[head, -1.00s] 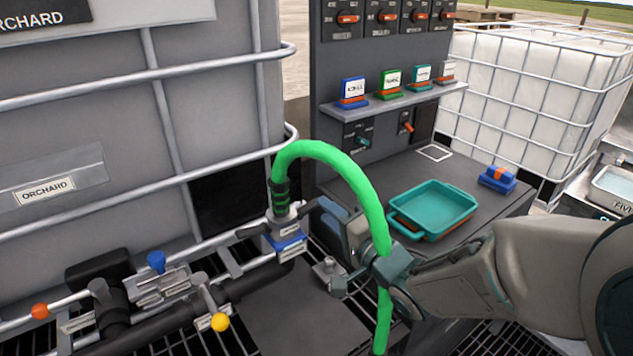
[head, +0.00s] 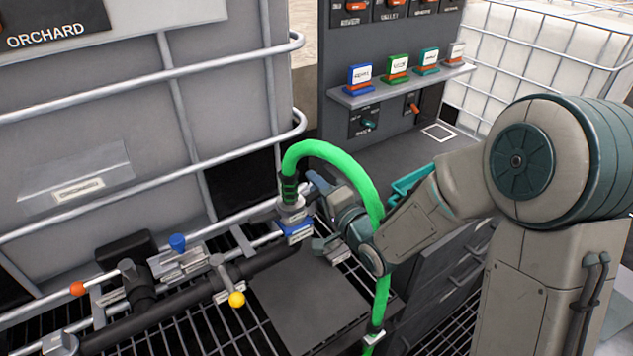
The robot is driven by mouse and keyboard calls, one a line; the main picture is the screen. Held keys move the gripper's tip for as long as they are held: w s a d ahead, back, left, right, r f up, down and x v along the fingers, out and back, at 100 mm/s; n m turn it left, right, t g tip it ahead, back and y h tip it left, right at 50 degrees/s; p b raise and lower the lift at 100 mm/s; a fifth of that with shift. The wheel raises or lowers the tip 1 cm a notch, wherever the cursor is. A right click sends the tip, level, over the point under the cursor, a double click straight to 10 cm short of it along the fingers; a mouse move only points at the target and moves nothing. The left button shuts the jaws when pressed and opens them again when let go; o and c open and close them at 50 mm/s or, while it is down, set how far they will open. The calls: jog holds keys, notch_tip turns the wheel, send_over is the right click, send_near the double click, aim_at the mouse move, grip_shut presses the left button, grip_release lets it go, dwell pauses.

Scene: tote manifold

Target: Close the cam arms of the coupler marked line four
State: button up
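A green hose (head: 330,150) arches up and comes down into a coupler (head: 292,211) on a blue-marked fitting (head: 297,232) at the end of the black manifold pipe. The coupler's label is too small to read. In the earlier frame dark cam arms stick out from the coupler's sides; now the right side is hidden by my gripper. My gripper (head: 314,186) is at the right of the coupler, close to its upper part. Its fingers are small and partly hidden, so I cannot tell whether they are open or touch a cam arm.
The manifold has a blue-knobbed valve (head: 178,243), a yellow-knobbed handle (head: 236,298) and an orange-knobbed handle (head: 78,288). A grey tote with metal bars (head: 230,63) stands behind. A shelf (head: 405,92) holds coloured tags. My arm partly hides a teal tray (head: 408,184).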

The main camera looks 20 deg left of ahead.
jog(key=shift+w+a, duration=0.2)
grip_shut()
